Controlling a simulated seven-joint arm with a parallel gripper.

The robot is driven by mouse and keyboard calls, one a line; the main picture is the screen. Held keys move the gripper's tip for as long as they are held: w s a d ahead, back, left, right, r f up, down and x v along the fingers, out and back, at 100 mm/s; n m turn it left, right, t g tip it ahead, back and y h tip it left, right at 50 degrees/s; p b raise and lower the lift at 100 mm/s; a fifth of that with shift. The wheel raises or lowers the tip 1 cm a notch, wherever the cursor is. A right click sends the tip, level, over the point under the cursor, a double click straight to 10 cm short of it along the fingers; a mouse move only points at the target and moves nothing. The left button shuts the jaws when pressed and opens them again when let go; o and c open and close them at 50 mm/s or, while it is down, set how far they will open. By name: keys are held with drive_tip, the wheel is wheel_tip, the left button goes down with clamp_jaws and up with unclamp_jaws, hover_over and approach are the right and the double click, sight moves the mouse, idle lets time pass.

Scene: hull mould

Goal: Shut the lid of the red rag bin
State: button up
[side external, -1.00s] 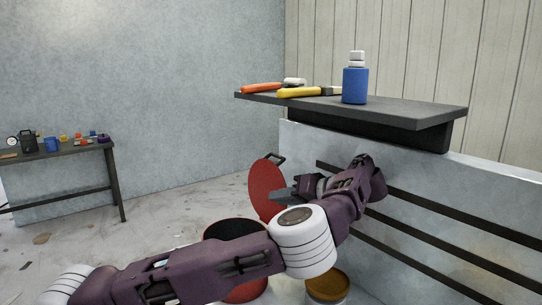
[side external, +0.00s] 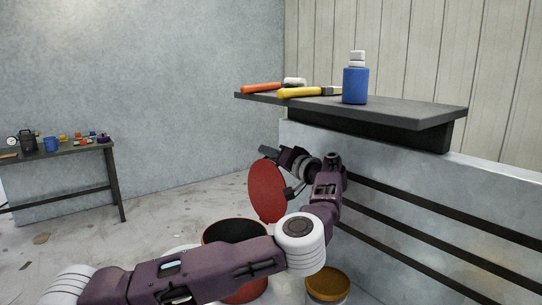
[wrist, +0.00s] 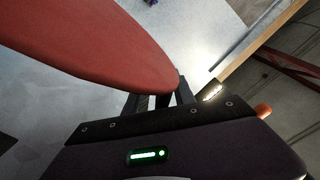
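The red rag bin (side external: 241,291) stands on the floor, partly hidden behind my arm. Its dark mouth (side external: 235,231) is uncovered. Its round red lid (side external: 266,192) stands up, nearly vertical, at the bin's right side. My gripper (side external: 268,152) is at the lid's top edge, on the side towards the grey mould, and points up and left. I cannot tell whether it touches the lid. In the wrist view the lid (wrist: 90,45) fills the upper left, and its rim partly covers my dark fingers (wrist: 157,100). Their opening is unclear, and the lid's handle is not distinguishable.
The grey mould wall (side external: 440,220) with dark strips stands close on the right. A shelf (side external: 420,110) above it holds a blue bottle (side external: 355,85) and tools. A yellow-lidded tub (side external: 327,283) stands in front. A table (side external: 75,150) is far left, with open floor between.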

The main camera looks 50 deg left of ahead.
clamp_jaws()
drive_tip(key=shift+d+f, duration=0.15)
drive_tip(key=shift+f, duration=0.1)
idle(1.2)
